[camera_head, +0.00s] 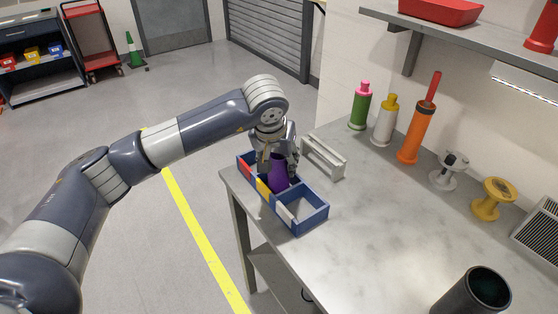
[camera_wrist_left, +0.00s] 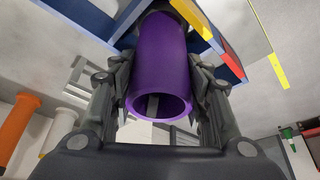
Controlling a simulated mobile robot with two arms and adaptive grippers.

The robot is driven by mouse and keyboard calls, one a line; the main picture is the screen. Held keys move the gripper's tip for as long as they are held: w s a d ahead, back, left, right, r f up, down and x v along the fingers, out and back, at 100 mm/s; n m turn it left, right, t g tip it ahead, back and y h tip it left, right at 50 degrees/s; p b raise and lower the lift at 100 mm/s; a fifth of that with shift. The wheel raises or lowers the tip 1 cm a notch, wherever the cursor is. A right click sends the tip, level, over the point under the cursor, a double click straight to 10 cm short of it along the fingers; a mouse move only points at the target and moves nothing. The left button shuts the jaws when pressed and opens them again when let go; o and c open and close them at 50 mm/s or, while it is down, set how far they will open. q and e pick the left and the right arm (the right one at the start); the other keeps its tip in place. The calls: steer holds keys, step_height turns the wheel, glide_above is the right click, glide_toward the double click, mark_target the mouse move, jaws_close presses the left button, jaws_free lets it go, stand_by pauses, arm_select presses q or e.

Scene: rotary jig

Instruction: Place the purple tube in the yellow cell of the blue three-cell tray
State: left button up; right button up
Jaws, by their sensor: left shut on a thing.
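The blue three-cell tray (camera_head: 313,219) stands at the near left corner of the grey bench, with red, yellow and white labels along its left side. My left gripper (camera_head: 278,163) is above the tray, shut on the purple tube (camera_head: 278,172). The tube's lower part is at the middle cell, the one with the yellow label (camera_head: 264,188). In the left wrist view the tube (camera_wrist_left: 162,65) sits between both fingers, its open end toward the camera and its far end at the tray (camera_wrist_left: 226,62). Whether it touches the cell floor is hidden. My right gripper is not in view.
A pale rack (camera_head: 323,158) stands just behind the tray. Green, white and orange bottles or tubes (camera_head: 415,130) line the wall, with a grey spool (camera_head: 449,171) and a yellow spool (camera_head: 493,198). A dark cup (camera_head: 474,292) stands at the front right. The bench's middle is clear.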

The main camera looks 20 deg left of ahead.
arm_select(q)
steer(key=o, duration=1.3)
steer(key=v, duration=1.2)
steer(key=shift+w+r+b, duration=0.1)
steer(key=shift+r+b, duration=0.1)
steer(key=shift+b, duration=0.1)
